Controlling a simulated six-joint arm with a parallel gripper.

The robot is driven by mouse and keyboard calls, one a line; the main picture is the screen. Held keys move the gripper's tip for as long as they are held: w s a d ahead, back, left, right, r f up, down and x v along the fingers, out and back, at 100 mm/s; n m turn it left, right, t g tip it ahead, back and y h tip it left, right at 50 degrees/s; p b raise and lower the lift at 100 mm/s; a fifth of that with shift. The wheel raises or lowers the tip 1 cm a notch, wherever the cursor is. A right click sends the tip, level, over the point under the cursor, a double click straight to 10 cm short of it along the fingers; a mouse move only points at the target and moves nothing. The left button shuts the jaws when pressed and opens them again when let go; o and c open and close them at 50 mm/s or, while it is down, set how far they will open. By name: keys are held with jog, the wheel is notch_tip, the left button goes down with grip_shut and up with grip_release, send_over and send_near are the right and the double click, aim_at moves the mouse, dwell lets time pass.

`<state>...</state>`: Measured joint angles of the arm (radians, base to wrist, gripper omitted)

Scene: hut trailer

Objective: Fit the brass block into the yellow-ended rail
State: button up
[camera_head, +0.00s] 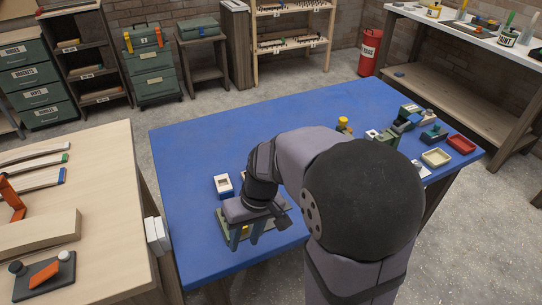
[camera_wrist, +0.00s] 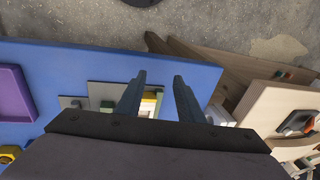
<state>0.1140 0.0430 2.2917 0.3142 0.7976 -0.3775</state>
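My gripper (camera_head: 245,240) points down over the near left part of the blue table, its two dark fingers apart. In the wrist view, the gripper (camera_wrist: 158,82) is also open, with nothing visibly clamped between its fingertips. A pale piece with a yellow edge (camera_wrist: 148,103) shows beyond and between the fingers, partly hidden by them. In the head view, a small yellow part (camera_head: 245,229) shows between the fingers on a green base (camera_head: 221,222), which the gripper partly covers. I cannot tell whether this yellow part is the brass block or a rail end.
A white-and-blue block (camera_head: 223,186) stands just behind the gripper on the blue table (camera_head: 200,145). Small trays, including a red one (camera_head: 461,144), and several parts crowd the right end. A wooden bench (camera_head: 105,170) stands at left. The table's back left is clear.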

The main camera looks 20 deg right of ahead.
jog(key=w+d+r+t+p, duration=0.1)
jog(key=w+d+r+p, duration=0.1)
jog(key=w+r, duration=0.3)
jog(key=w+d+t+h+p, duration=0.3)
jog(key=w+d+p, duration=0.1)
jog(key=w+d, duration=1.2)
jog(key=shift+m, duration=0.3)
jog(key=shift+p+x, duration=1.65)
jog(key=shift+x, duration=2.5)
jog(key=shift+w+d+r, duration=0.1)
jog(key=shift+d, duration=0.05)
jog(key=shift+c, duration=0.3)
grip_shut()
